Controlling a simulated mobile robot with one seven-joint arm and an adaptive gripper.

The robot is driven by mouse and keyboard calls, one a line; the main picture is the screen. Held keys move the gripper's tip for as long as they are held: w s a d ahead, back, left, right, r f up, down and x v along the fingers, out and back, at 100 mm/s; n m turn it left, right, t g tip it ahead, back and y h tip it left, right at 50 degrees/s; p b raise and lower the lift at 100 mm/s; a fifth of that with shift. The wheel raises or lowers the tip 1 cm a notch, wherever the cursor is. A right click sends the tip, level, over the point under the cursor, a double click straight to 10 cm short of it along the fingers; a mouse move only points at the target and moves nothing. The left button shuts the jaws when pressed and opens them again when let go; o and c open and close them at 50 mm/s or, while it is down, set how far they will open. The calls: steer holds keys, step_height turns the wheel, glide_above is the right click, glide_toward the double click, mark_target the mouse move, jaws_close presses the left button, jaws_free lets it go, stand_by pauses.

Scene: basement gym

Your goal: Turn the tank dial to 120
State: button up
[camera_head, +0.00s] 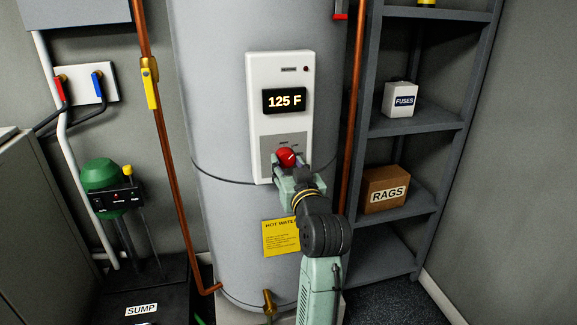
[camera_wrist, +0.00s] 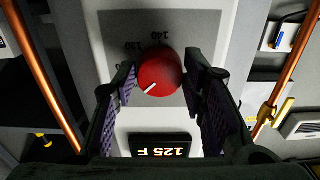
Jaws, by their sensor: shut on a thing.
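The red tank dial (camera_head: 287,156) is on the lower part of the white control panel (camera_head: 281,65) on the grey water tank (camera_head: 215,90). The display (camera_head: 284,100) above it reads 125 F. My gripper (camera_head: 288,163) is at the dial, shut on it. In the wrist view, the red dial (camera_wrist: 159,73) is between the two fingers of my gripper (camera_wrist: 160,82). That view is upside down. The dial's white mark points to the lower left there. Scale numbers 130 and 140 show beside the dial; others are hidden by a finger.
Copper pipes (camera_head: 161,130) run on both sides of the tank. A grey shelf (camera_head: 405,125) at right holds a fuses box (camera_head: 400,99) and a rags box (camera_head: 385,189). A green sump pump (camera_head: 101,174) stands at left. A yellow label (camera_head: 281,238) is below the panel.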

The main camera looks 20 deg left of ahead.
steer(key=shift+m, duration=0.3)
steer(key=m+p, duration=0.2)
steer(key=m, duration=0.1)
steer(key=shift+a+r+m+p, duration=0.1)
steer(key=shift+m+p, duration=0.2)
steer(key=m+p, duration=0.2)
steer(key=m, duration=0.2)
steer(key=shift+s, duration=0.1)
steer(key=shift+m, duration=0.3)
steer(key=o, duration=1.2)
steer(key=shift+c, duration=0.2)
steer(key=shift+s, duration=0.1)
